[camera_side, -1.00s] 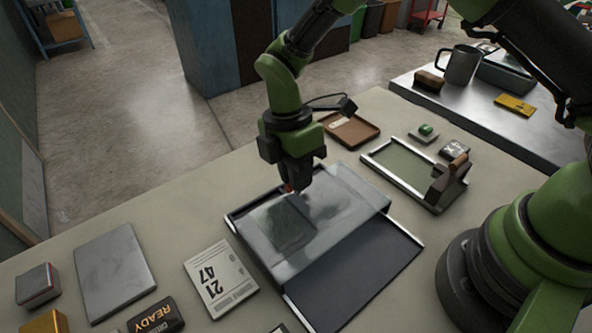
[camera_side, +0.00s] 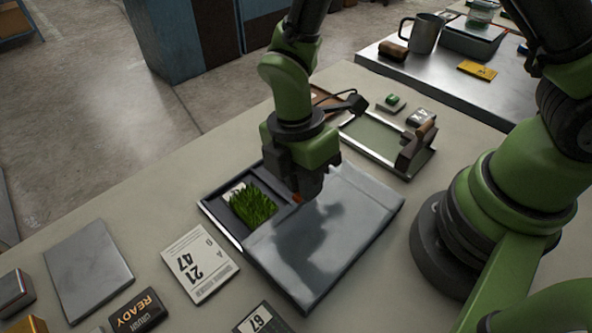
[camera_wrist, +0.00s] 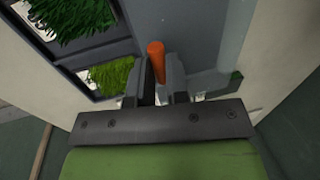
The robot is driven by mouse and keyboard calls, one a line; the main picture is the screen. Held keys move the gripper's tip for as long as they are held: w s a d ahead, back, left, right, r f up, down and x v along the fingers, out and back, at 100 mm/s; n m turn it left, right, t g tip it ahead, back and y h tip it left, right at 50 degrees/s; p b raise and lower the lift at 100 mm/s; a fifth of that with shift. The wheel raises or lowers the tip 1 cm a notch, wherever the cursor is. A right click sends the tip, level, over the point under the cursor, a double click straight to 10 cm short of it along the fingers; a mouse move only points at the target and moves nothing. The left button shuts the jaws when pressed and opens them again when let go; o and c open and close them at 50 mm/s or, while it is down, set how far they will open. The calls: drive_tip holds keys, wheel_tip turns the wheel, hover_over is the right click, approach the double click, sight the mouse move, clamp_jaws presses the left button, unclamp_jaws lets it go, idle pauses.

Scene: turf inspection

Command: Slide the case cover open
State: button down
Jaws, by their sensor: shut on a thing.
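The case (camera_side: 222,213) is a dark shallow box on the bench. Its translucent grey cover (camera_side: 345,235) lies over the right part, and the left part is uncovered. Green turf (camera_side: 254,204) stands in the uncovered compartment, with a small white label beside it. The wrist view shows turf in two compartments, one patch (camera_wrist: 75,20) at top left and another (camera_wrist: 112,76) beside my fingers. My gripper (camera_side: 297,195) is over the cover's left edge, shut on an orange peg (camera_wrist: 156,60), which stands between the fingers in the wrist view. My gripper hides part of the cover's edge.
A white card (camera_side: 200,263) marked 21 47 lies left of the case, with a grey plate (camera_side: 88,268) beyond it. A green-floored tray (camera_side: 375,143) with a wooden-handled tool (camera_side: 417,143) stands behind right. A black READY box (camera_side: 142,311) is at front left.

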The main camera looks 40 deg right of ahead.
drive_tip(key=shift+s, duration=0.3)
drive_tip(key=c, duration=1.1)
unclamp_jaws()
drive_tip(key=shift+w, duration=0.1)
drive_tip(key=shift+r, duration=0.2)
wheel_tip(320, 180, up, 9)
drive_tip(key=w, duration=0.2)
drive_tip(key=shift+r, duration=0.15)
drive_tip(key=shift+r, duration=0.1)
